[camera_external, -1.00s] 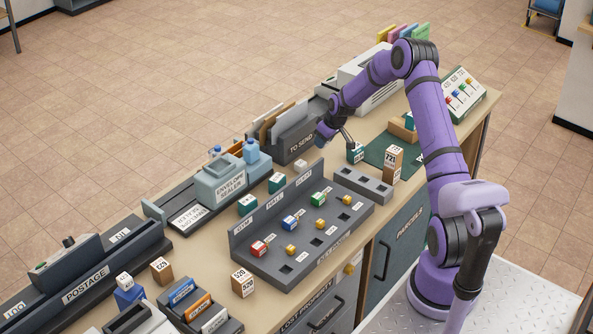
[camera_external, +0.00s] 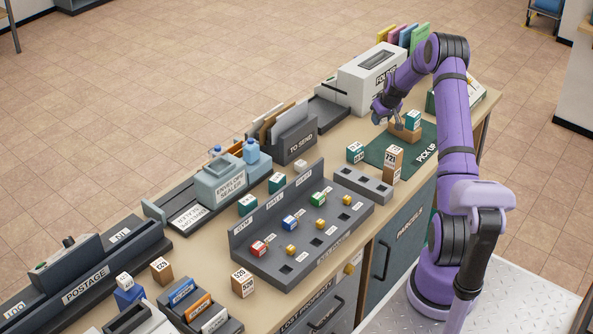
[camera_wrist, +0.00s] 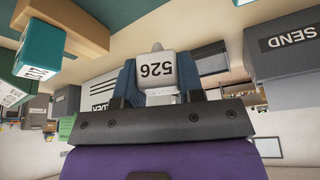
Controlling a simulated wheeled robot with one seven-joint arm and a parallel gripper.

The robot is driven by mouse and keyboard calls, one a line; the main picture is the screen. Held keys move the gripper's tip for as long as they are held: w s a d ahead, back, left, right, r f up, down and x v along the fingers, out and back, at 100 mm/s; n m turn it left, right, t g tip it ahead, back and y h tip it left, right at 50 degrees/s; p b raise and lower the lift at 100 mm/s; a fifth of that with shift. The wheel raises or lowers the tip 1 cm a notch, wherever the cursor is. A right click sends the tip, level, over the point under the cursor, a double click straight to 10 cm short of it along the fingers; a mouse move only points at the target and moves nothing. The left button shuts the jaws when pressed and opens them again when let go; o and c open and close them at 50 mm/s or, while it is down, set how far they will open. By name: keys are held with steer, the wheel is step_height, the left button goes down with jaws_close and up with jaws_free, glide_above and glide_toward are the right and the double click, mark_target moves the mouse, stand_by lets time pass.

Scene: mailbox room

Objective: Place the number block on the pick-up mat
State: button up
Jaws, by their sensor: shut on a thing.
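My gripper (camera_external: 393,120) is shut on a number block (camera_wrist: 156,71), whose light face reads 526 upside down in the wrist view. In the external view the gripper is raised near the back left edge of the green pick-up mat (camera_external: 377,156), and the held block cannot be made out clearly. The mat carries the words PICK UP at its right side. In the wrist view the block sits between both fingers, and a gap between it and the mat cannot be measured.
A brown carton (camera_external: 404,132) with a teal box (camera_external: 413,119) stands at the mat's back. Brown boxes marked 721 (camera_external: 393,157) stand at its front. A teal box (camera_external: 355,152) stands left of the mat. A grey slotted rack (camera_external: 362,185) lies in front.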

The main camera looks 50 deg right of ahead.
steer(key=shift+s+d+f, duration=0.15)
steer(key=shift+f, duration=0.25)
step_height(320, 180, down, 9)
steer(key=shift+f, duration=0.1)
steer(key=shift+f, duration=0.1)
steer(key=o, duration=0.9)
